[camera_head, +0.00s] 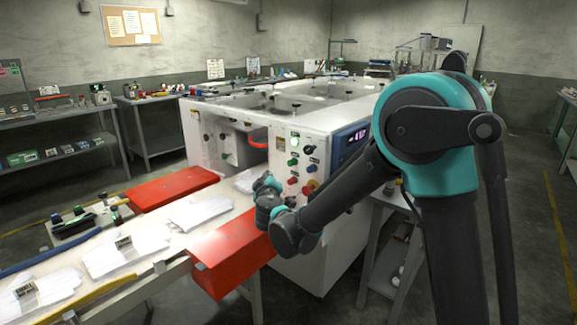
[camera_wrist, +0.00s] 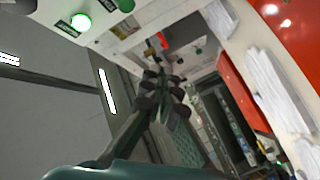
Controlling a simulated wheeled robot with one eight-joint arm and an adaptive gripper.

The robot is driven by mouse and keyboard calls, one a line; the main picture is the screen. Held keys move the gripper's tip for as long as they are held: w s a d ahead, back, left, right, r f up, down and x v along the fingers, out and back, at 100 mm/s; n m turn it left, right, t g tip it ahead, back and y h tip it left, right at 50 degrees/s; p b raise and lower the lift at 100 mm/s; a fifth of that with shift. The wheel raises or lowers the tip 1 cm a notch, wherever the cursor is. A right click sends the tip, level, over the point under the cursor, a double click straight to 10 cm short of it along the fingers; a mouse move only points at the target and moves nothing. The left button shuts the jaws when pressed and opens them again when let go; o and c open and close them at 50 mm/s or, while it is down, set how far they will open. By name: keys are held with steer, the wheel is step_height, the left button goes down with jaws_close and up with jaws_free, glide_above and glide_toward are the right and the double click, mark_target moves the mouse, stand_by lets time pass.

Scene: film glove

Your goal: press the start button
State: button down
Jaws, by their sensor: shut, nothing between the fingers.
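The white machine (camera_head: 340,122) has a front panel with several buttons. A green button (camera_head: 293,162) sits on that panel, and a lit green button (camera_wrist: 80,22) shows at the top left of the wrist view. The labels are too small to read, so I cannot tell which button is start. My gripper (camera_wrist: 161,78) is shut and empty. It points past the panel toward the conveyor side, apart from the lit button. In the head view my wrist hangs in front of the panel's lower left, and the fingertips are hard to make out.
A red cover (camera_head: 232,250) stands just below my wrist, and another red cover (camera_head: 170,187) lies farther left. White gloves (camera_head: 200,211) lie on the conveyor between them. A red knob (camera_head: 308,187) is low on the panel near my forearm. A grey shelf (camera_head: 385,262) stands at right.

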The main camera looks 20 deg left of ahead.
mark_target(292, 162)
stand_by(0.3)
steer(key=w+d, duration=0.3)
steer(key=w, duration=0.5)
steer(key=shift+d, duration=0.2)
steer(key=shift+w, duration=0.2)
stand_by(1.2)
steer(key=shift+w+d, duration=0.15)
steer(key=shift+w, duration=0.15)
steer(key=shift+w+d, duration=0.2)
steer(key=shift+w, duration=0.2)
stand_by(0.8)
stand_by(0.4)
steer(key=shift+s+a, duration=0.35)
steer(key=shift+s, duration=0.45)
steer(key=shift+s, duration=0.1)
